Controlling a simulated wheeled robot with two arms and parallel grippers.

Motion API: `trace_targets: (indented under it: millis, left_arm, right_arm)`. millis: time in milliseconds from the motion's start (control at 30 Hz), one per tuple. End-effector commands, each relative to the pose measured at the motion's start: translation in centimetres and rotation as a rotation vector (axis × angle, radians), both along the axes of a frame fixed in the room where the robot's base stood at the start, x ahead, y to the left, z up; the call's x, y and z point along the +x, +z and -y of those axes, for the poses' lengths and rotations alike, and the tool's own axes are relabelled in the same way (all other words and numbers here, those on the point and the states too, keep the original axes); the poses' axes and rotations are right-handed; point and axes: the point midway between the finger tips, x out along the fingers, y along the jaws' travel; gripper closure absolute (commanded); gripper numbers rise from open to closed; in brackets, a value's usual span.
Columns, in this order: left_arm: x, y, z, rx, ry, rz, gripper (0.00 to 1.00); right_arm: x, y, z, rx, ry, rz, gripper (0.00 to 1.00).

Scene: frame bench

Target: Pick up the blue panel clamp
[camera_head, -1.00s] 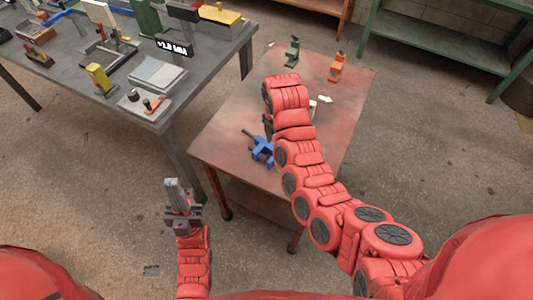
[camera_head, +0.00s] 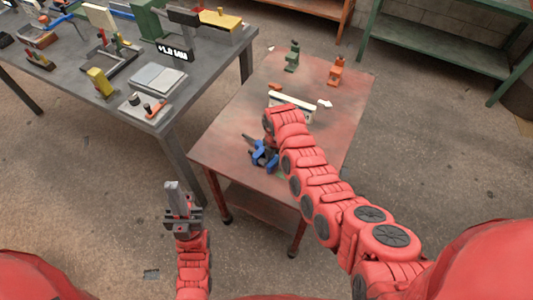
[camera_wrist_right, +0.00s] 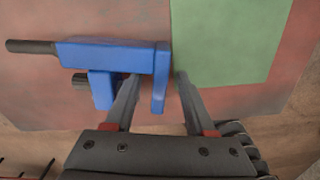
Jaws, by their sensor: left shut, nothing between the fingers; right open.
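The blue panel clamp (camera_head: 258,158) lies on the reddish table, left of my right forearm in the head view. In the right wrist view the blue clamp (camera_wrist_right: 110,58) shows its dark handle at the left and a blue jaw at its right end. My right gripper (camera_wrist_right: 157,88) is open, with that blue jaw between its fingers in the picture; I cannot tell whether they touch. In the head view my right arm partly hides the gripper and clamp. My left gripper (camera_head: 177,190) is shut and empty, away from the clamp, in front of the grey bench.
The reddish table (camera_head: 225,140) also holds a green clamp (camera_head: 292,57), an orange clamp (camera_head: 336,71) and a pale bar (camera_head: 291,103). A green flat patch (camera_wrist_right: 230,40) lies beside the blue clamp. The cluttered grey bench (camera_head: 215,65) stands at left.

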Motion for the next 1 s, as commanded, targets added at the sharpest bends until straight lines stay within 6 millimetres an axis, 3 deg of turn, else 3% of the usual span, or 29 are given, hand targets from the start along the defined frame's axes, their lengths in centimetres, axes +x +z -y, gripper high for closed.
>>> trace_targets:
  millis: [300, 633, 1000]
  left_arm:
    - [0.0, 0.07, 0.0, 0.0, 0.0, 0.0, 1.0]
    - [0.0, 0.07, 0.0, 0.0, 0.0, 0.0, 1.0]
    - [0.0, 0.07, 0.0, 0.0, 0.0, 0.0, 1.0]
  right_arm:
    - [0.1, -0.28, -0.01, 0.002, -0.001, 0.004, 0.45]
    - [0.06, -0.28, 0.0, 0.002, -0.001, 0.003, 1.0]
    - [0.06, -0.28, 0.0, 0.002, -0.001, 0.003, 1.0]
